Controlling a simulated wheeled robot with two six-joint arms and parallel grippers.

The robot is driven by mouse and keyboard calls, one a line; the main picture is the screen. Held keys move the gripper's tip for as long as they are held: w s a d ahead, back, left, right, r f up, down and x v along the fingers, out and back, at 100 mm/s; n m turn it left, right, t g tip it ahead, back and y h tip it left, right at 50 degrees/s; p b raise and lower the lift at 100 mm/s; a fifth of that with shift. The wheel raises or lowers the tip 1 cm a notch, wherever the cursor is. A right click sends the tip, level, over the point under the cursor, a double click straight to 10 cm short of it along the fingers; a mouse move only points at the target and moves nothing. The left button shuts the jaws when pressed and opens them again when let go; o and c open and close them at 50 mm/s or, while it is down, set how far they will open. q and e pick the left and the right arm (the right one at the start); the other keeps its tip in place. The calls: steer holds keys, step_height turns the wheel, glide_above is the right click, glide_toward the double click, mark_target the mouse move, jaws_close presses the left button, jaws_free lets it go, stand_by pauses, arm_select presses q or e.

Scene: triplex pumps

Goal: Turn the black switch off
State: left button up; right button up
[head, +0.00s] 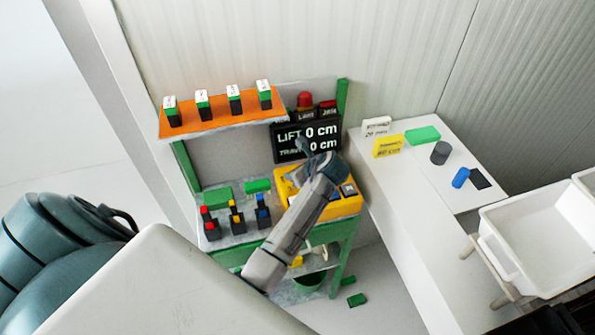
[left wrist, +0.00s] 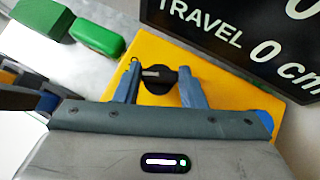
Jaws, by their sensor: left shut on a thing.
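The black switch (left wrist: 157,86) is a round knob with a pale bar across its top. It sits on the yellow box (left wrist: 222,88) and shows between the fingers of my left gripper (left wrist: 159,72) in the left wrist view. The bar lies roughly level in that view. My left gripper is shut on the switch. In the head view the yellow box (head: 343,206) stands on the green-framed bench, and my left gripper (head: 318,150) is over it, hiding the switch. My right gripper is not in view.
A black display (head: 290,144) reading LIFT 0 cm and TRAVEL 0 cm stands behind the box. An orange shelf (head: 215,116) holds several black, green and white blocks. Red, yellow and blue levers (head: 236,219) stand left of the box. A white table (head: 415,180) is at right.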

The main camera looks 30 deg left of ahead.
arm_select(q)
steer(key=shift+s+a+r+m+t+h, duration=0.1)
steer(key=shift+m+t+h, duration=0.3)
steer(key=shift+m+t, duration=0.65)
steer(key=shift+m+t+h, duration=0.45)
steer(key=shift+m+h, duration=0.05)
steer(key=shift+m, duration=0.65)
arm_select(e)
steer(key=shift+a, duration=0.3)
arm_select(q)
steer(key=o, duration=0.7)
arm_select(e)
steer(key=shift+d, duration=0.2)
arm_select(q)
steer(key=shift+s, duration=0.1)
